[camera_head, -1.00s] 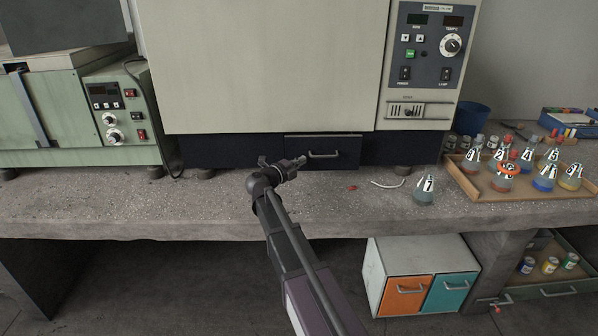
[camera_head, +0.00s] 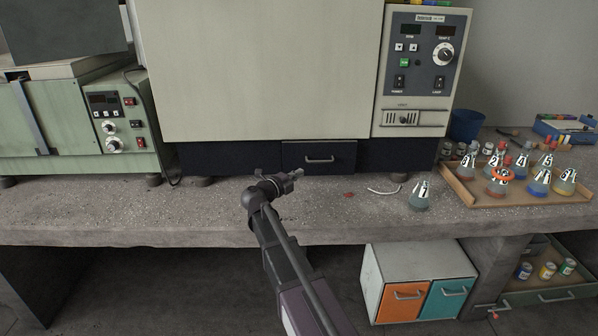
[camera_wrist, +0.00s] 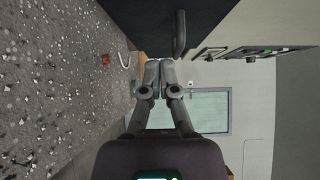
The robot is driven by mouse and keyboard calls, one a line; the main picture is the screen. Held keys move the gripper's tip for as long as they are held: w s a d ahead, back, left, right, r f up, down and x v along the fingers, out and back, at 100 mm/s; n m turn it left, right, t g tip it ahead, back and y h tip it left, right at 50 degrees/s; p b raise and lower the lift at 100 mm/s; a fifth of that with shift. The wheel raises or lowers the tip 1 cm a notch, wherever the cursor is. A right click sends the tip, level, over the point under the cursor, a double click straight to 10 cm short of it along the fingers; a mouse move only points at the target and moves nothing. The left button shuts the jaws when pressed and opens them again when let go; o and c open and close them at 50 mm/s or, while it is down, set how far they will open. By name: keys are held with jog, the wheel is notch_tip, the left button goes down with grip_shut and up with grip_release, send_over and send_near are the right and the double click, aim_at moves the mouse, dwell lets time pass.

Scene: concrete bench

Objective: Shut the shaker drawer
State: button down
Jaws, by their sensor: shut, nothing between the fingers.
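The shaker (camera_head: 260,70) is the large cream cabinet on the bench, with a control panel at its right. Its dark drawer (camera_head: 338,165) sits in the base below, with a grey bar handle (camera_head: 319,160). The drawer front looks flush or nearly flush with the base; a small gap cannot be ruled out. My gripper (camera_head: 298,173) is shut and empty, over the bench in front of the drawer's left part, apart from it. In the wrist view, my gripper's fingers (camera_wrist: 155,66) are together, and the handle (camera_wrist: 180,34) shows near the top edge beside the dark base.
A flask marked 7 (camera_head: 420,195) stands alone at right. A red bit (camera_head: 348,195) and a white curved strip (camera_head: 384,191) lie nearer. A tray (camera_head: 470,193) of flasks is farther right. A green machine (camera_head: 60,130) stands left. The bench front-left is clear.

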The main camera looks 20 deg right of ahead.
jog(key=v, duration=0.9)
jog(key=shift+a, duration=0.35)
jog(key=s+d, duration=0.2)
jog(key=d, duration=0.8)
jog(key=shift+s+d, duration=0.25)
jog(key=shift+s, duration=0.05)
send_near(335, 163)
jog(key=d, duration=0.5)
jog(key=shift+w+d+r, duration=0.15)
jog(key=shift+w+d, duration=0.05)
jog(key=shift+w, duration=0.7)
jog(key=shift+w+d, duration=0.25)
jog(key=shift+w, duration=0.5)
